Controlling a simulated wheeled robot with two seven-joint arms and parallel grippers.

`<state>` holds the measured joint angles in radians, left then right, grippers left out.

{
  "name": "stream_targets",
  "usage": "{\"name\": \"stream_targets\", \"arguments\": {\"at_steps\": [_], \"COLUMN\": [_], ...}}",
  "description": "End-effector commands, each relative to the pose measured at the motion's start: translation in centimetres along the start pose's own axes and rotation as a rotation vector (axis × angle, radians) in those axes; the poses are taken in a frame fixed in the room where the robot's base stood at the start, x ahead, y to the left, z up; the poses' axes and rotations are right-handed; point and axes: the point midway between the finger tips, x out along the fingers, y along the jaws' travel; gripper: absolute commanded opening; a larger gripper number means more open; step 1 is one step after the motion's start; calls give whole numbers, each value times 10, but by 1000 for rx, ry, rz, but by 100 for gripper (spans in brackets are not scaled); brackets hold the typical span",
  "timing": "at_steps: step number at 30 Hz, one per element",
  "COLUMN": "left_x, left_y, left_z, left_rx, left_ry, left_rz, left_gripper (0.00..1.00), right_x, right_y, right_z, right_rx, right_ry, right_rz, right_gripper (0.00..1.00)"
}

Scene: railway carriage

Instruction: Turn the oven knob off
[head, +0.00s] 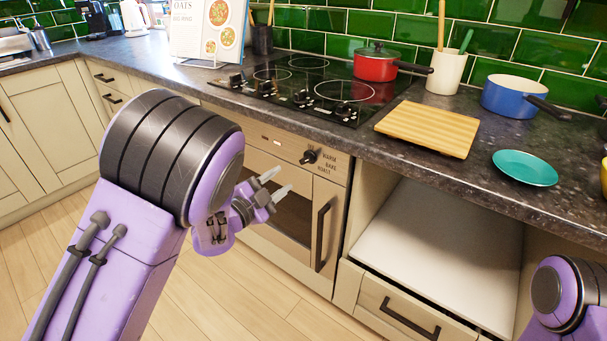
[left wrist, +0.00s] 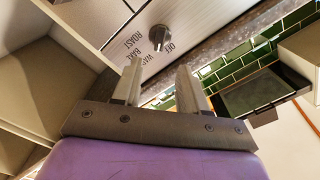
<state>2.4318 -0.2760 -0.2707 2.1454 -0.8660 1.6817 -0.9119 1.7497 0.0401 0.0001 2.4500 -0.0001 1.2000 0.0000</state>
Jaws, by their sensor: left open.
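The oven knob (head: 310,157) is a dark dial on the beige oven panel, with printed labels beside it. It also shows in the left wrist view (left wrist: 158,34), beyond the fingertips, beside the words OFF, WARM, BAKE and ROAST. The oven (head: 283,195) has a dark window and a vertical dark handle. My left gripper (head: 280,182) is open and empty, in front of the oven door and a little below and left of the knob in the head view. In the left wrist view its two fingers (left wrist: 158,84) stand apart. My right gripper is out of view.
Above the oven, the black cooktop (head: 300,85) carries a red pot (head: 376,66). A cutting board (head: 428,129), a teal plate (head: 525,167) and a blue pot (head: 516,95) stand on the counter.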

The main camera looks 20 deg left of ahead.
Motion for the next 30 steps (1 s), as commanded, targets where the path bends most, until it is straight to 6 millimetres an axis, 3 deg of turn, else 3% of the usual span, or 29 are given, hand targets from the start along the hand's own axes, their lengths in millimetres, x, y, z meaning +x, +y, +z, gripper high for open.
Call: {"name": "stream_targets", "arguments": {"at_steps": [13,18,25,29,30], "left_x": [88,101,102,101,101], "left_y": [0,0,0,1,1], "left_z": [-2,-1,-1,-1,-1], "left_rx": [1,-1,-1,-1,-1], "left_ry": [2,0,-1,-1,-1], "left_rz": [3,3,3,3,3], "left_gripper": [43,43,43,0,0], "right_x": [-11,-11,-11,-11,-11], "right_y": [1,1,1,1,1], "right_z": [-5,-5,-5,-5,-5], "right_rx": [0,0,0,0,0], "right_ry": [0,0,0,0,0], "right_rz": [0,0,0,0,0], "right_gripper": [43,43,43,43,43]}}
